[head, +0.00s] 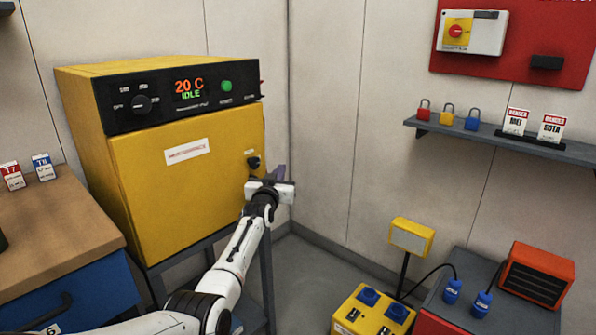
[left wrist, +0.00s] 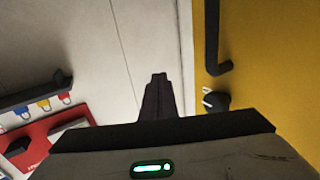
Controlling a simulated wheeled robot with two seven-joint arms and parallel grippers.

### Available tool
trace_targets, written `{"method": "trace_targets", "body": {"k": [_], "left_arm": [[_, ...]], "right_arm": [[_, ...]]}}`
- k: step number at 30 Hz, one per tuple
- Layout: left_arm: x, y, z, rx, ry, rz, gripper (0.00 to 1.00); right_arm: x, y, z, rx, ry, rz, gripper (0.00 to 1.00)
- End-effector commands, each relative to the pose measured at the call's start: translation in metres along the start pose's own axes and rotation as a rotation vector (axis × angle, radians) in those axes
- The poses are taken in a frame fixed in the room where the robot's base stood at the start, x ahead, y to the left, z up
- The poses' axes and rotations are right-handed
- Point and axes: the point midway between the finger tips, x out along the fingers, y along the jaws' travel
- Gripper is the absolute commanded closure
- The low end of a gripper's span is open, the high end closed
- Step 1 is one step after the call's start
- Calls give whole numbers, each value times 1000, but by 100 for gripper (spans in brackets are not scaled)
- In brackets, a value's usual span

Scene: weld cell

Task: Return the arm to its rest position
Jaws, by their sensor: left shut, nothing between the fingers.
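My left arm reaches up from the bottom of the head view. Its gripper (head: 281,172) is beside the right front edge of the yellow oven (head: 185,185), near a small black knob on the door. The gripper's fingers are shut and empty; they also show together in the left wrist view (left wrist: 158,92). In that view the yellow door (left wrist: 270,60) is at the right, with a black bent handle (left wrist: 213,45) and a black knob (left wrist: 214,101). The gripper looks apart from them. The oven door looks closed, and the display reads 20 C IDLE. My right gripper is not in view.
A wooden-topped bench (head: 60,225) stands left of the oven. A wall shelf (head: 500,140) holds padlocks and danger tags. At the lower right are a yellow socket box (head: 370,312) and an orange unit (head: 538,274) on a cabinet.

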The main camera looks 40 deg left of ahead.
Motion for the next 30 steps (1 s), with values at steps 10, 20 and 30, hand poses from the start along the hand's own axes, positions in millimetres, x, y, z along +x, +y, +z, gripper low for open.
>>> {"method": "trace_targets", "body": {"k": [10,20,30], "left_arm": [[-37,60,4,-2,-4,1,100],[-45,72,3,1,-3,-1,100],[-105,72,79,137,-104,76,100]], "right_arm": [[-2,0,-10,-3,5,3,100],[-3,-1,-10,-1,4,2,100],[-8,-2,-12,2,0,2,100]]}}
